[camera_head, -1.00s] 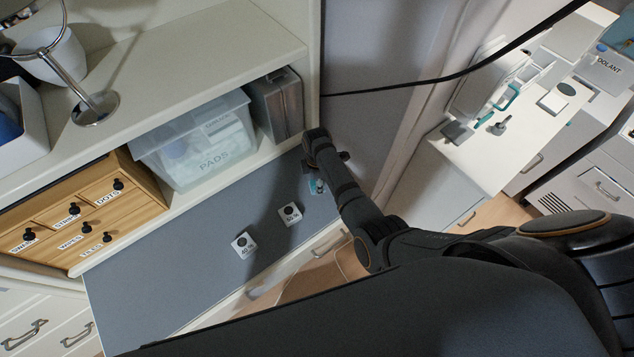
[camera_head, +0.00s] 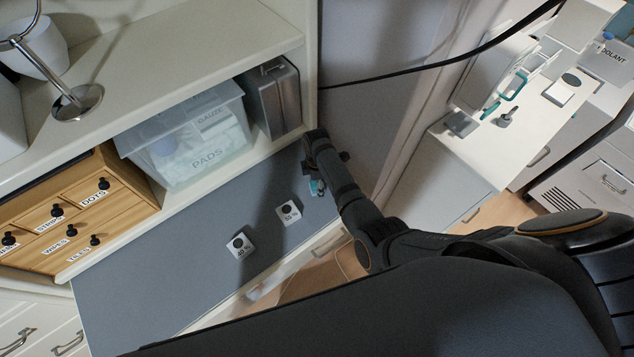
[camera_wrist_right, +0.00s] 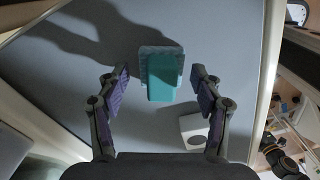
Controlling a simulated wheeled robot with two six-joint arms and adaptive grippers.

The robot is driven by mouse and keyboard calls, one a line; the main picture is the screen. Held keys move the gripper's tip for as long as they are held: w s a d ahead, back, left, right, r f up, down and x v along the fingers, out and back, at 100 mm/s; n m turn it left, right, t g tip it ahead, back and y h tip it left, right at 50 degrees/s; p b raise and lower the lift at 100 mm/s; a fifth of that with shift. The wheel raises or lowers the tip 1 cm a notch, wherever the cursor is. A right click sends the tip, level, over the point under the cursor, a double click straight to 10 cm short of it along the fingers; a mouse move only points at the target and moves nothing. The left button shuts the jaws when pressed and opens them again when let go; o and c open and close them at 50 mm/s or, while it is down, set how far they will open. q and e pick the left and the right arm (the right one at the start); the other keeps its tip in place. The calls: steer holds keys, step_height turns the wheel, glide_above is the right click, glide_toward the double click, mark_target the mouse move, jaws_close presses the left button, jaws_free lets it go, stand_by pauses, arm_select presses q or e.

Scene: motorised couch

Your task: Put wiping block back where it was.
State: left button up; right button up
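The wiping block, a teal block on a paler blue pad, lies on the grey worktop. In the right wrist view the wiping block (camera_wrist_right: 162,70) sits ahead of and between the spread fingers, with a gap on each side. In the head view only a small teal part of the wiping block (camera_head: 317,187) shows beside my right gripper (camera_head: 322,165). In the wrist view my right gripper (camera_wrist_right: 160,90) is open and empty. My left gripper is not in view.
A wall rises at right.

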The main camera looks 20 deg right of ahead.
steer(key=shift+r, duration=0.1)
steer(key=shift+r, duration=0.1)
steer(key=shift+r+p, duration=0.35)
step_height(320, 180, up, 9)
steer(key=p, duration=1)
steer(key=shift+r, duration=0.2)
steer(key=shift+r+b, duration=0.3)
steer(key=shift+r, duration=0.65)
